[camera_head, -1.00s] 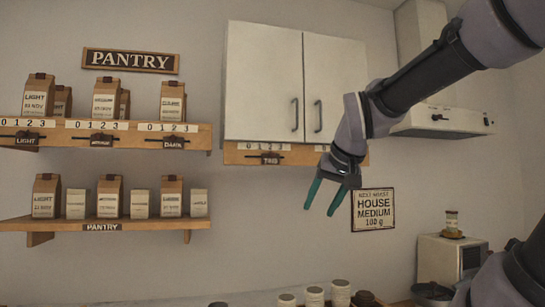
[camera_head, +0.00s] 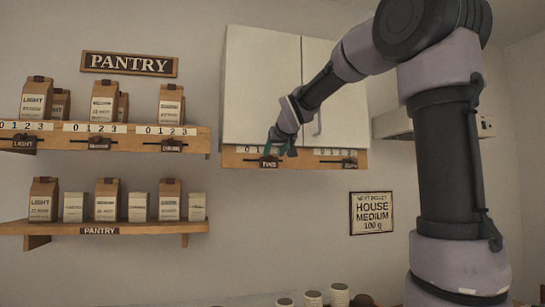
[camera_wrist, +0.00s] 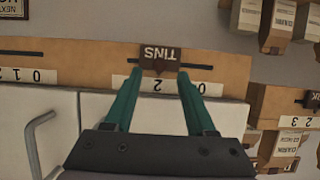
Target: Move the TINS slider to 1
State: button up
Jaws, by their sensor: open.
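The TINS slider (camera_head: 269,163) is a small dark block on the wooden rail under the white wall cabinet. In the wrist view, which shows it upside down, the TINS slider (camera_wrist: 160,58) lines up with the number 2 on its white scale (camera_wrist: 157,85). My gripper (camera_head: 272,152) is at this rail. In the wrist view my gripper (camera_wrist: 158,73) is open, with its green fingers on either side of the slider. I cannot tell whether either finger touches it. The fingers cover parts of the scale, including the number 1.
A second slider (camera_head: 349,163) is on the same rail to the right. The white cabinet (camera_head: 262,85) is directly above the rail. Pantry shelves with bags and more sliders (camera_head: 100,143) are to the left. A sign (camera_head: 371,212) hangs below right.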

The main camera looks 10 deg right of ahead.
aim_at(270, 162)
jog(key=shift+x, duration=1.45)
grip_shut()
dwell(0.4)
